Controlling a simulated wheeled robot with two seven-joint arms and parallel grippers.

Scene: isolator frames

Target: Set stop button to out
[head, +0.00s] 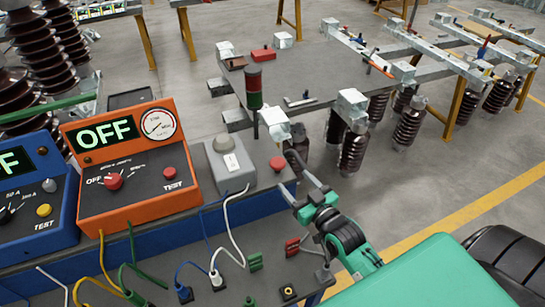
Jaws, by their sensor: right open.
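A red round button (277,163), which looks like the stop button, sits at the right end of the blue bench, beside the grey box. I cannot tell from here whether it is in or out. My right gripper (287,171) is at this end of the bench, just right of the button, with its dark fingers spread apart and nothing visible between them. I cannot tell whether a finger touches the button. My left gripper is not in view.
An orange tester (130,180) reading OFF and a blue tester (35,200) stand left of a grey box (228,160). A signal tower (254,88) rises behind the button. Cables and plugs lie along the lower panel. Frames with brown insulators stand behind.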

